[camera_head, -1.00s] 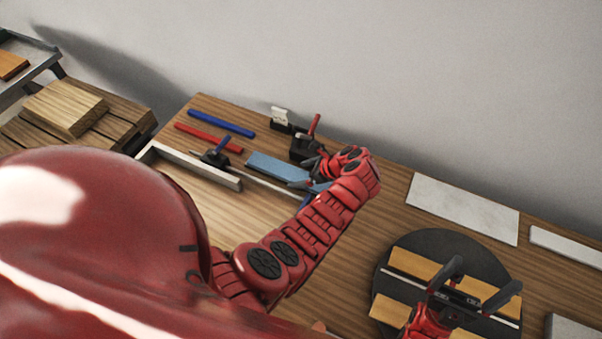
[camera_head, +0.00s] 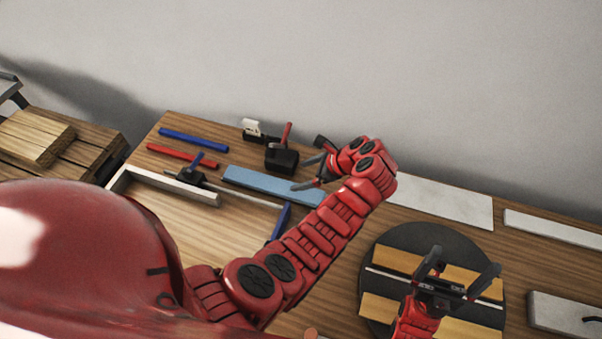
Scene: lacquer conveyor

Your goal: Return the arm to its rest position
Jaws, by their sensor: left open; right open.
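My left arm (camera_head: 325,235) is red and reaches from the lower left over the wooden workbench (camera_head: 330,280). My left gripper (camera_head: 310,166) is open, its dark fingers pointing left, just right of a black block with a red handle (camera_head: 282,158) and over the right end of a light blue strip (camera_head: 262,184). Nothing shows between its fingers. My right gripper (camera_head: 464,264) is open and points up from the bottom, in front of a dark round disc (camera_head: 400,240) with yellow wooden pieces (camera_head: 398,258). Its height above the disc is unclear.
White slabs (camera_head: 440,200) lie at the back right. A wooden crate (camera_head: 40,140) stands left. A grey wall runs behind.

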